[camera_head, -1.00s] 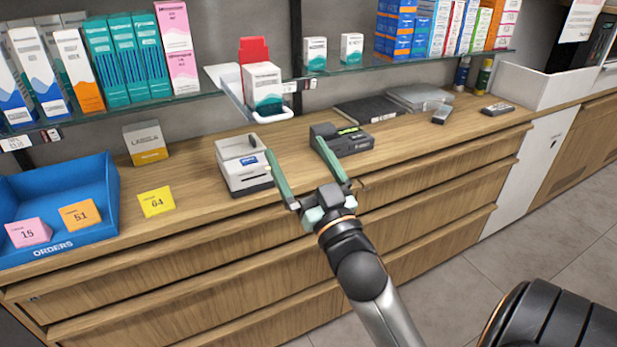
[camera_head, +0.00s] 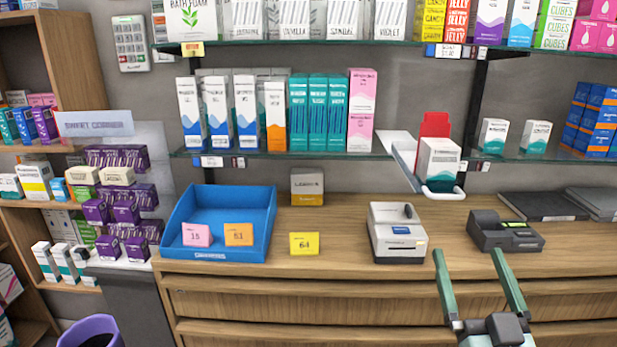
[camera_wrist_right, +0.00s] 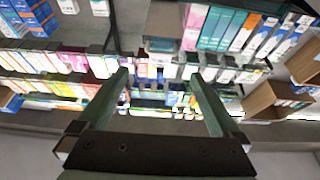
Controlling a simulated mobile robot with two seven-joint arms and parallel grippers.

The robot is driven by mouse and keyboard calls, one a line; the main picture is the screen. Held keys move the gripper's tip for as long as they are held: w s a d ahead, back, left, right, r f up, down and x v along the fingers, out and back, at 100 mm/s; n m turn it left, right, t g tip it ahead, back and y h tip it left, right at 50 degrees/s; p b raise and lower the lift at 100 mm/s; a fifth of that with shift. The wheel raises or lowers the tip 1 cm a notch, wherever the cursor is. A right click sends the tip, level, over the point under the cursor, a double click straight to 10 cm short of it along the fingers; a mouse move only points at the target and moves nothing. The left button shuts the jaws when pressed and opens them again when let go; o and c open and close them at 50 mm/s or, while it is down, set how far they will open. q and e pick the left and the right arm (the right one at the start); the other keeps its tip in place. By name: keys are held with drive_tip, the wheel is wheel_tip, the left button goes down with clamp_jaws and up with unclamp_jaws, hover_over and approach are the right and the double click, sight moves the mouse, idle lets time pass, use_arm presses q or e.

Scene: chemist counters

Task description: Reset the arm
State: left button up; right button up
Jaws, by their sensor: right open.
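My right gripper (camera_head: 474,268) reaches up from the bottom right of the head view, in front of the counter. Its two green fingers are spread apart with nothing between them. In the right wrist view the same gripper (camera_wrist_right: 160,82) is open and empty, with shelves of boxes behind it. In the head view its fingertips appear just below a white label printer (camera_head: 397,232) and a dark grey device (camera_head: 503,233); I see no contact with either. My left gripper is not in view.
A blue orders tray (camera_head: 212,205) holds a pink card and an orange card. A yellow card (camera_head: 304,243) lies beside it on the wooden counter (camera_head: 340,262). A glass shelf (camera_head: 285,155) with boxes overhangs the counter. A purple bin (camera_head: 88,328) stands at lower left.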

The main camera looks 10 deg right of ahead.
drive_tip(key=w+a+f+n+g+y+p, duration=0.1)
drive_tip(key=a+f+g+y+p, duration=0.15)
drive_tip(key=f, duration=0.65)
drive_tip(key=a+f+n+g+y+p, duration=0.1)
drive_tip(key=a+f+g+y+p, duration=0.2)
drive_tip(key=f, duration=0.5)
drive_tip(key=s+a+f+n+g+y+p, duration=0.1)
drive_tip(key=s+a+f+g, duration=0.2)
drive_tip(key=s+f, duration=0.3)
drive_tip(key=s+a+f+n+g+y+p, duration=0.1)
drive_tip(key=s+a+f+g, duration=0.3)
drive_tip(key=f, duration=0.8)
drive_tip(key=s+a, duration=0.2)
drive_tip(key=s, duration=0.1)
drive_tip(key=shift+s+f+n, duration=0.15)
drive_tip(key=shift+f+n, duration=0.05)
drive_tip(key=shift+n, duration=0.1)
